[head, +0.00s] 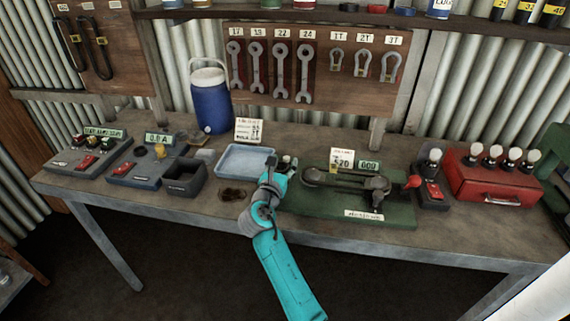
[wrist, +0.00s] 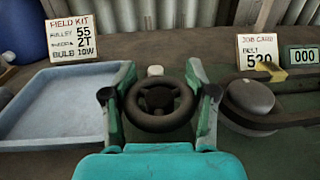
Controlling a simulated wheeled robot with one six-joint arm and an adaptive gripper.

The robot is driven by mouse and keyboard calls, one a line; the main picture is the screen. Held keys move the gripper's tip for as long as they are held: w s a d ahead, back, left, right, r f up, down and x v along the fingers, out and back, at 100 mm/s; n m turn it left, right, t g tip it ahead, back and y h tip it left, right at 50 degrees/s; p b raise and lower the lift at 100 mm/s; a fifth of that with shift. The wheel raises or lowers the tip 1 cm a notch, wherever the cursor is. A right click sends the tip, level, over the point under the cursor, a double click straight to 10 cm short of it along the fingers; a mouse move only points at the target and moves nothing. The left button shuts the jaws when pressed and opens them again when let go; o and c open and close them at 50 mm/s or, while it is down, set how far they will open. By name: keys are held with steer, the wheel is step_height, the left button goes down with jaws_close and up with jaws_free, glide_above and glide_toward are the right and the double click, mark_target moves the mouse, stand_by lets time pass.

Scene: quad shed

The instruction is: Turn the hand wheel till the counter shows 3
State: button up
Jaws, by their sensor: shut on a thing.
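The hand wheel (wrist: 160,122), a dark ring with spokes, is in the middle of the wrist view. My gripper (wrist: 161,94) has one finger on each side of it and is shut on its rim. In the head view my gripper (head: 279,168) is at the left end of the green machine base (head: 330,207); the wheel is mostly hidden there.
A light blue tray (head: 245,161) is close on the left of my gripper. A belt with pulleys (head: 335,180) and a red-knobbed lever (head: 413,181) are on the right. A job card (wrist: 262,50) stands behind the belt. A small pale knob (wrist: 155,71) shows behind the wheel.

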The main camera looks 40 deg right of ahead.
steer(key=shift+w+a+n+t+y, duration=0.15)
steer(key=shift+a+n+t+y, duration=0.05)
steer(key=shift+n+t+y, duration=1)
steer(key=shift+w+a+n+t+y, duration=0.15)
steer(key=shift+n+t+y, duration=0.9)
steer(key=shift+t, duration=0.25)
steer(key=shift+w+a+n+t+y, duration=0.1)
steer(key=shift+n+t+y, duration=0.25)
steer(key=shift+y, duration=0.3)
steer(key=o, duration=1)
steer(key=shift+c, duration=0.2)
steer(key=v, duration=1.2)
steer(key=shift+a, duration=0.1)
